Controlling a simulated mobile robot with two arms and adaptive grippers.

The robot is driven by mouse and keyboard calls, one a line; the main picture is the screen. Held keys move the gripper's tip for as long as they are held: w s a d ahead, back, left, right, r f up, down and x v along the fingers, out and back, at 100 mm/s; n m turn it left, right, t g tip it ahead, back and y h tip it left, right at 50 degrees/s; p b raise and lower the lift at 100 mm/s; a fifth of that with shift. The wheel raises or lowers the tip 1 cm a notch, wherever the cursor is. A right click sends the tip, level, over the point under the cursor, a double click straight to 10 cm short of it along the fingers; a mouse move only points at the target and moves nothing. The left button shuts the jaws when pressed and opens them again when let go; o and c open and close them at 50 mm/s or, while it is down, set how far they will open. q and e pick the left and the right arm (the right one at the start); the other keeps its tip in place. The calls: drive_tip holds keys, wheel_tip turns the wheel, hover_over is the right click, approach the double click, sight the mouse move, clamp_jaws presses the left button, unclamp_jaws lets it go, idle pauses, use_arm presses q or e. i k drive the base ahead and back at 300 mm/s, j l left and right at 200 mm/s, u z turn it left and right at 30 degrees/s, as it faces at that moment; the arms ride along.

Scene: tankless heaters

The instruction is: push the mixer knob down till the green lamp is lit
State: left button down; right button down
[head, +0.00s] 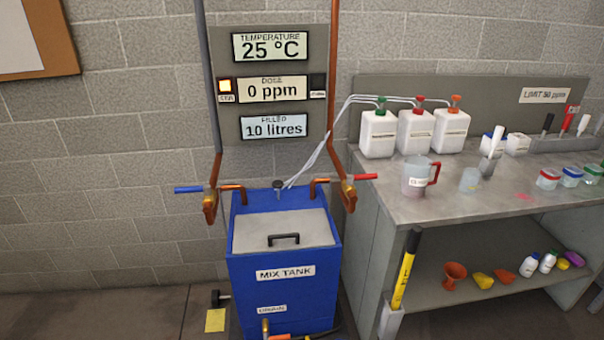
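A blue tank (285,272) labelled MIX TANK stands on the floor by the wall, with a grey lid and a black handle. A small dark knob (278,185) stands up at the tank's back rim, where thin clear tubes come down; I take it for the mixer knob, but its label is not readable. Neither of my grippers is in view.
Copper pipes with a blue-handled valve (188,189) and a red-handled valve (365,177) flank the tank top. A grey bench (450,207) on the right holds white canisters (415,131), a jug (417,177) and jars. A yellow-handled tool (405,270) stands before it.

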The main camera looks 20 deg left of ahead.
sight(277, 184)
drive_tip(key=i+j, duration=0.15)
drive_tip(key=j, duration=0.2)
drive_tip(key=i+j+z, duration=0.1)
drive_tip(key=j, duration=0.3)
drive_tip(key=i+j, duration=0.15)
drive_tip(key=j, duration=0.2)
drive_tip(key=i+j+z, duration=0.1)
drive_tip(key=j, duration=0.25)
